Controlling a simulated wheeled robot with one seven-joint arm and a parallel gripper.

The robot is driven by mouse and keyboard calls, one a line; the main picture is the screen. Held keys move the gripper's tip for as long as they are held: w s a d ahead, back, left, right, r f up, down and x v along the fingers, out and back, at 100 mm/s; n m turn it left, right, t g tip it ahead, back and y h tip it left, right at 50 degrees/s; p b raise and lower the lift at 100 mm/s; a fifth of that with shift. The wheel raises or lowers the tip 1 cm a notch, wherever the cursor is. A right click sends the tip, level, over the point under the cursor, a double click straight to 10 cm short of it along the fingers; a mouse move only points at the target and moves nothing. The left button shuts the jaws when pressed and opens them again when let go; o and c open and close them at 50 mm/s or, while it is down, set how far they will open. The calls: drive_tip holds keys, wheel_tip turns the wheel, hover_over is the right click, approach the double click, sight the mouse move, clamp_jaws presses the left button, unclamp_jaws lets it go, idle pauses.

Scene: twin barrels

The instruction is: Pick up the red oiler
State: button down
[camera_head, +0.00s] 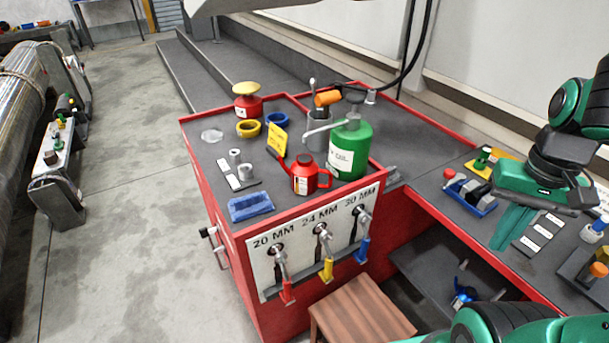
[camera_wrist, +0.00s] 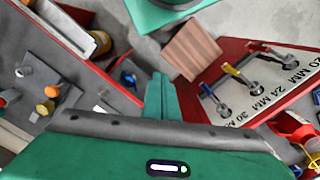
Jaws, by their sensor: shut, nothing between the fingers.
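In the wrist view a red object at the right edge (camera_wrist: 290,124) looks like this oiler, partly cut off. My green gripper (camera_head: 507,236) is at the right of the head view, well apart from the oiler, over the lower bench. Its fingers are shut and empty; they also show in the wrist view (camera_wrist: 160,95).
A green pump can (camera_head: 350,150) stands close behind the oiler. A yellow card (camera_head: 277,138), a blue block (camera_head: 251,206) and a red can with yellow top (camera_head: 247,103) share the cabinet top. A wooden stool (camera_head: 361,312) stands in front. The lower bench (camera_head: 440,198) holds several small items.

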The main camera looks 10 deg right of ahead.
drive_tip(key=c, duration=2.5)
unclamp_jaws()
drive_tip(key=o, duration=0.5)
drive_tip(key=shift+s+r, duration=0.15)
drive_tip(key=shift+s, duration=0.2)
drive_tip(key=o, duration=0.9)
drive_tip(key=w+f+h, duration=0.2)
drive_tip(key=w+h, duration=0.1)
drive_tip(key=w, duration=0.5)
drive_tip(key=shift+w+d+f+m+t, duration=0.25)
drive_tip(key=shift+f+m+t, duration=0.05)
drive_tip(key=shift+f+m, duration=0.1)
drive_tip(key=w+a+f+t+h, duration=0.1)
drive_tip(key=w+a+t+h, duration=0.3)
drive_tip(key=w, duration=0.6)
drive_tip(key=n+t+y, duration=0.4)
drive_tip(key=t, duration=0.5)
approach(305, 159)
drive_tip(key=x, duration=0.8)
drive_tip(key=shift+w+d+f, duration=0.1)
drive_tip(key=shift+w, duration=0.15)
drive_tip(key=shift+n, duration=0.3)
drive_tip(key=shift+x, duration=3.05)
